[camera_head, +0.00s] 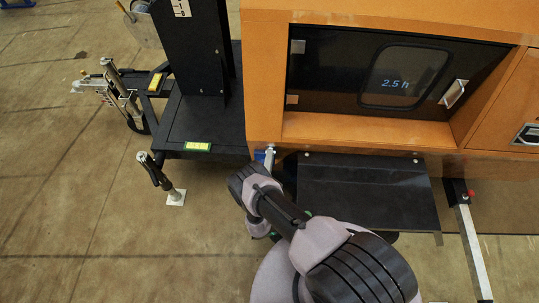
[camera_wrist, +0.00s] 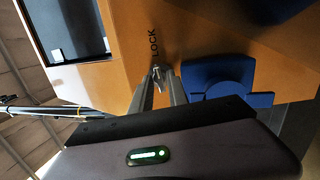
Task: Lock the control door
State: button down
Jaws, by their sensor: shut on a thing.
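The control door (camera_head: 335,75) is a dark panel in the orange cabinet, with a "2.5 h" window and a silver handle (camera_head: 454,94) at its right. It looks closed. Its dark edge also shows in the wrist view (camera_wrist: 70,25). My gripper (camera_head: 269,158) is at the cabinet's lower left corner. In the wrist view my gripper (camera_wrist: 165,80) is shut on a small metal lock piece (camera_wrist: 157,73) beside the word "LOCK" (camera_wrist: 154,44) on the orange wall. The fingers hide part of this piece, so its turn position is unclear.
A blue fitting (camera_wrist: 228,82) sits close to the right of my fingers. A black shelf (camera_head: 365,190) hangs below the door. A black mast base (camera_head: 205,125) stands left of the cabinet. A metal outrigger leg (camera_head: 472,245) is at right. Open floor (camera_head: 60,200) lies at left.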

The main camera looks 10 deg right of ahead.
jog(key=shift+m, duration=0.5)
jog(key=c, duration=1.5)
grip_release()
jog(key=b+v, duration=0.4)
jog(key=v, duration=1.3)
jog(key=shift+s+r, duration=0.1)
jog(key=shift+s, duration=0.15)
